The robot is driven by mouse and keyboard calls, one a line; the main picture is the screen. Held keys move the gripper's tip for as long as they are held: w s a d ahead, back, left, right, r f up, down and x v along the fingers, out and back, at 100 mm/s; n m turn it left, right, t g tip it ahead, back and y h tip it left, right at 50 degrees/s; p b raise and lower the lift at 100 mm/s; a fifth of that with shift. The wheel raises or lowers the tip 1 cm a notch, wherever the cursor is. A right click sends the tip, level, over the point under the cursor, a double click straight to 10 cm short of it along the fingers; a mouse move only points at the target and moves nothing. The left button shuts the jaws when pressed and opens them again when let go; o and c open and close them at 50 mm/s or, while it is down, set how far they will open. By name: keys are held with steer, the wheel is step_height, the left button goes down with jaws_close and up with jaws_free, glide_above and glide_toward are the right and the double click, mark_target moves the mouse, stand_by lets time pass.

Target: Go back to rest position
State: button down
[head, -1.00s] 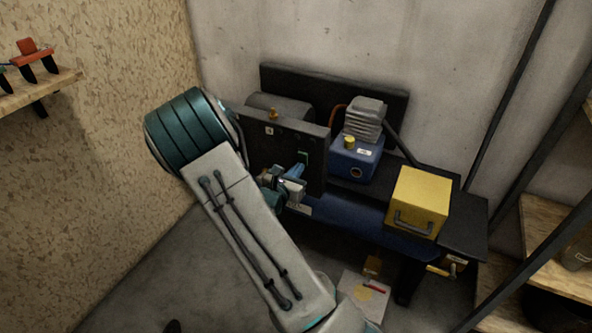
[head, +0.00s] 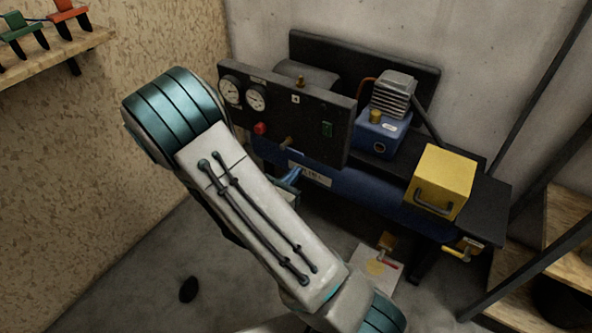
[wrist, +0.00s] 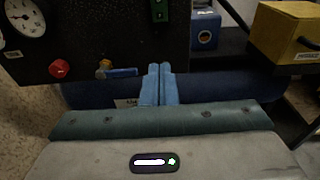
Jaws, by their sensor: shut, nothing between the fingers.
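My gripper (wrist: 158,84) shows in the wrist view as two blue fingers close together, shut and empty. It is in front of the blue tank (wrist: 235,90) of a compressor unit and below its black gauge panel (wrist: 100,35). In the head view my gripper (head: 291,176) is mostly hidden behind my arm, with a bit of blue showing below the panel. I cannot tell whether the fingers touch anything.
The panel bears gauges (head: 255,97), a red knob (head: 260,128) and a green switch (head: 327,130). A yellow box (head: 443,180) stands on the unit's right side. A wooden shelf (head: 60,52) is on the left wall. Grey floor at lower left is mostly clear.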

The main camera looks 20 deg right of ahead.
stand_by(0.3)
steer(key=s+d+r+m+g+y+p, duration=0.2)
steer(key=s+r+m+g+p, duration=0.2)
steer(key=s+r+m+g, duration=0.3)
steer(key=s+d+r+m+g+y+p, duration=0.2)
steer(key=s+d+r+m+g+p, duration=0.15)
steer(key=s+r+m, duration=0.45)
steer(key=s+a+r+m+t+y+p, duration=0.2)
steer(key=a+r+m+y+p, duration=0.5)
steer(key=r, duration=0.7)
steer(key=shift+s+a+r+m+t+y, duration=0.25)
steer(key=shift+a+m+t+y, duration=0.4)
steer(key=shift+a+m+y, duration=1)
steer(key=shift+a+r+h, duration=0.1)
steer(key=shift+a+h, duration=0.15)
steer(key=shift+a, duration=0.15)
